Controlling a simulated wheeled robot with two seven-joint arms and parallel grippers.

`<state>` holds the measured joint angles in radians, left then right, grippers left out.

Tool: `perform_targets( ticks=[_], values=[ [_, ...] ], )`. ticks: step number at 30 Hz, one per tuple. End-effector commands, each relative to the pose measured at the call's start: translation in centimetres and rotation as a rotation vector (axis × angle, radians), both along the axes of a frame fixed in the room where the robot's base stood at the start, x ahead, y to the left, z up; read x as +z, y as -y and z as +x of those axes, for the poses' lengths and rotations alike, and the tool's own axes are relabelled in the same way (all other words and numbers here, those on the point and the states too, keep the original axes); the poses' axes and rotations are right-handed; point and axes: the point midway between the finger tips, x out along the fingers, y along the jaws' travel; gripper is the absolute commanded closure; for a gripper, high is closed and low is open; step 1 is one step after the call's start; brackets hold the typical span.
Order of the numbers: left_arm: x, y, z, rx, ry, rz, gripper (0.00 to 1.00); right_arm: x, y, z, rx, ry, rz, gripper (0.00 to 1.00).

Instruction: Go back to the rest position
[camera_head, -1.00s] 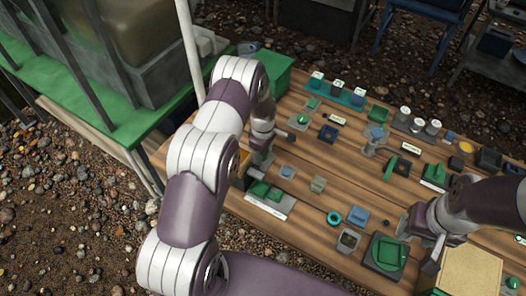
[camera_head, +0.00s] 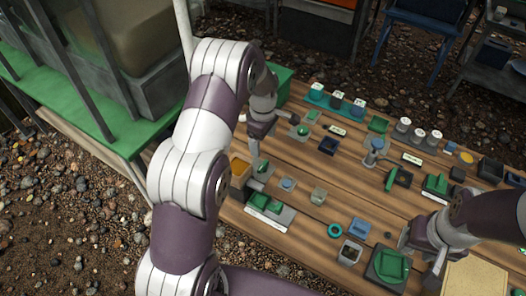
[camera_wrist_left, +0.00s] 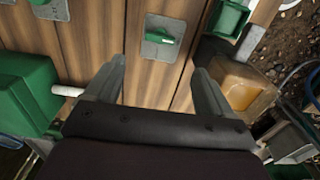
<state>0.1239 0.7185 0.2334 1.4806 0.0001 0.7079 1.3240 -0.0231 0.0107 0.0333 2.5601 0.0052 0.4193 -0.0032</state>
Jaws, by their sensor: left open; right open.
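My left gripper (camera_head: 257,140) hangs over the left end of the wooden table (camera_head: 310,240), near an amber box (camera_head: 239,172). In the left wrist view, its two fingers (camera_wrist_left: 158,90) are spread with nothing between them; bare planks show below. A grey plate with a green piece (camera_wrist_left: 160,38) lies beyond the fingertips. My right gripper (camera_head: 420,258) is low over the right front of the table, beside a dark tray with a green dish (camera_head: 390,266). It appears empty; its fingertips are partly hidden.
A white board with green blocks (camera_head: 268,211), a teal ring (camera_head: 335,230) and many small parts lie on the table. A green-topped stand (camera_head: 95,140) is at left. Green (camera_head: 285,82) and tan (camera_head: 475,278) boxes are at the table's ends. Gravel surrounds it.

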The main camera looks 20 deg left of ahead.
Motion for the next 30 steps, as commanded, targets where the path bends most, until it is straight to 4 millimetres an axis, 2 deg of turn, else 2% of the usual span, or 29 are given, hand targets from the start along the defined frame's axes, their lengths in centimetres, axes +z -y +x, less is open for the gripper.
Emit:
perform_targets(
  ticks=[4,17,20,23,24,26,27,30],
  values=[
    [0.7,0.0,0.0,0.000,0.000,0.000,0.17,-0.1,0.0,0.0,0.000,0.000,0.000,0.57],
    [0.8,0.0,-0.1,-0.003,0.000,0.000,0.17,0.0,0.0,0.0,0.000,0.000,0.000,0.57],
    [2.2,0.6,-1.0,-0.105,0.016,0.003,0.17,0.0,0.0,0.0,0.000,0.000,0.000,0.57],
    [5.6,2.0,-4.0,-0.384,0.064,0.019,0.17,0.0,0.0,0.0,0.000,0.000,0.000,0.57],
    [7.2,2.7,-6.0,-0.542,0.089,0.033,0.17,0.0,0.0,0.0,0.000,0.000,0.000,0.57],
    [9.2,3.8,-9.4,-0.792,0.125,0.061,0.17,0.0,0.0,0.0,0.000,0.000,0.000,0.57],
    [10.2,4.3,-11.7,-0.947,0.145,0.083,0.17,0.0,0.0,0.0,0.000,0.000,0.000,0.57],
    [11.4,5.3,-16.8,-1.274,0.181,0.140,0.17,-0.1,0.0,0.0,0.000,0.000,0.000,0.57]
  ],
)
